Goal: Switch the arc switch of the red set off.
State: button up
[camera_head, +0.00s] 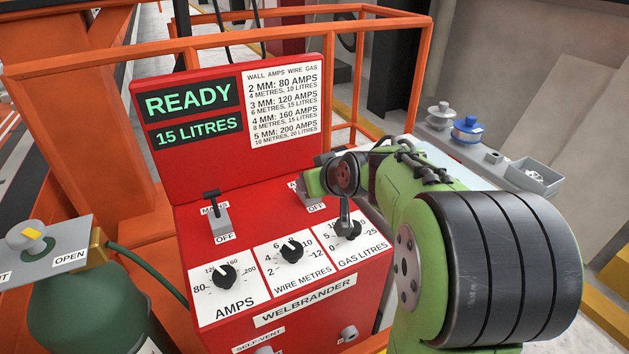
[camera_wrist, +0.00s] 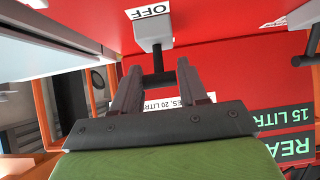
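The red set (camera_head: 252,172) has a lit display (camera_head: 190,98) reading READY and 15 LITRES. Its mains switch (camera_head: 217,215) at the left has its lever up, away from the OFF label. The arc switch (camera_head: 310,200) is mostly hidden by my arm in the head view. In the wrist view, a switch (camera_wrist: 153,34) with an OFF label has its T-shaped lever pointing away from that label. My gripper (camera_wrist: 158,68) has its fingers apart, one at each end of the lever's crossbar. I cannot tell whether they press on it.
Below the switches are the AMPS knob (camera_head: 223,275), WIRE METRES knob (camera_head: 291,249) and GAS LITRES knob (camera_head: 347,229), close under my arm. A green cylinder (camera_head: 85,308) stands at the left. An orange rail (camera_head: 215,40) runs behind the set. A grey shelf (camera_head: 475,150) holds small parts at the right.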

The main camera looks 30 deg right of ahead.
jog(key=shift+o, duration=1.4)
jog(key=p+v, duration=0.3)
jog(key=v, duration=1.2)
jog(key=shift+s+r+p, duration=0.25)
jog(key=shift+s+p, duration=0.05)
